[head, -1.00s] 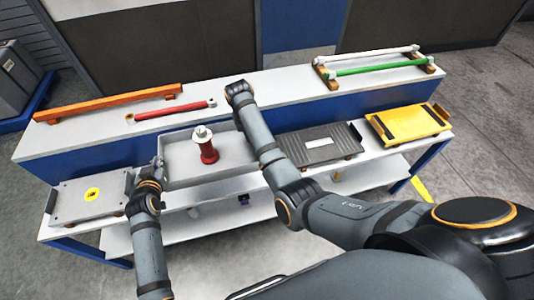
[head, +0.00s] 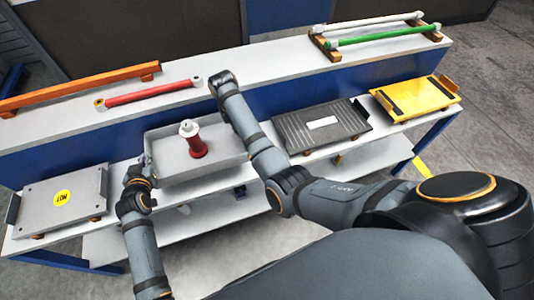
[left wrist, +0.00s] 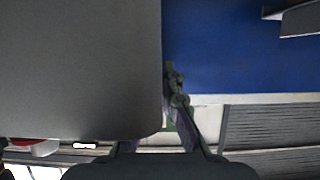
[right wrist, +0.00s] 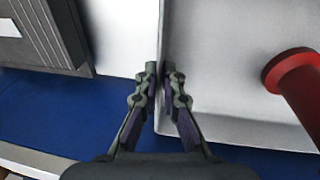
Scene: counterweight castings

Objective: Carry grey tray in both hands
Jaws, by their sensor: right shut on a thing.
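The grey tray (head: 159,178) is a shallow open box at the middle of the bench's front ledge. My right gripper (right wrist: 162,75) is shut on the tray's right wall. In the head view my right arm hides that grip. Whether the tray touches the ledge is unclear.
A grey plate with a yellow label (head: 60,205) lies to the left, a dark ribbed plate (head: 345,130) and a yellow tray (head: 425,95) to the right. Orange (head: 80,85), red (head: 150,94) and green (head: 385,36) bars lie on the raised back shelf (head: 270,78).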

